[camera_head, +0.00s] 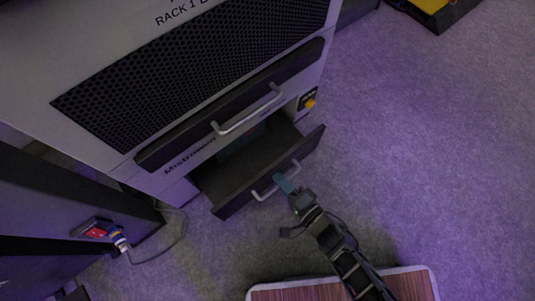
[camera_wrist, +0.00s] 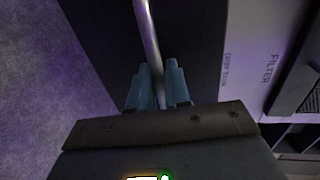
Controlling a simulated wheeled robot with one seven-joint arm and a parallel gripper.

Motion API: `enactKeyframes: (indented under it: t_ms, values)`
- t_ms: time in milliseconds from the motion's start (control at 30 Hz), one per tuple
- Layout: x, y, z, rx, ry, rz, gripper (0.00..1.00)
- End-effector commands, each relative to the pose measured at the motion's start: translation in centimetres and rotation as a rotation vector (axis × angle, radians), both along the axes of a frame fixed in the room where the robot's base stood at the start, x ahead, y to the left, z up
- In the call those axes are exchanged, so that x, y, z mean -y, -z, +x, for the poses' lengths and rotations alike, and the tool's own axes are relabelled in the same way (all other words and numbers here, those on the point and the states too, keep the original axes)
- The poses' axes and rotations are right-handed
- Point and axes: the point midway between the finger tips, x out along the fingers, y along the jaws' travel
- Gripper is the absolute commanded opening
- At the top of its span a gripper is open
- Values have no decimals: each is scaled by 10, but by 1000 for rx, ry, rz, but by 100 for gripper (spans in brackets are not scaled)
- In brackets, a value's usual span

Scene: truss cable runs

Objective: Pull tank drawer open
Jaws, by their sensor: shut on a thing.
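The tank drawer (camera_head: 268,176) is the low dark drawer of the white cabinet, and it stands partly out, with its dark inside showing behind the front panel. A pale bar handle (camera_head: 262,195) runs along its front. My gripper (camera_head: 284,184) has blue fingers and is at the middle of this handle. In the wrist view the handle (camera_wrist: 146,30) runs down between the two blue fingertips of my gripper (camera_wrist: 158,80), which are shut on it. The fingers hide part of the handle.
An upper closed drawer with its own handle (camera_head: 248,110) sits above. A yellow knob (camera_head: 310,102) is on the cabinet's right side. At left a plug and cable (camera_head: 120,240) hang near a dark cabinet. Carpet (camera_head: 430,150) at right is clear.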

Motion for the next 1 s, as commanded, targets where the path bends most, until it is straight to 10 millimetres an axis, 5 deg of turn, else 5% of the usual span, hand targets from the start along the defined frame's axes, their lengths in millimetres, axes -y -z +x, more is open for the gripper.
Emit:
enactKeyframes:
  t_ms: [500, 1000]
  values:
    - [79, 1, -118, -3, -4, -2, 0]
    - [113, 1, -169, -1, -3, -1, 0]
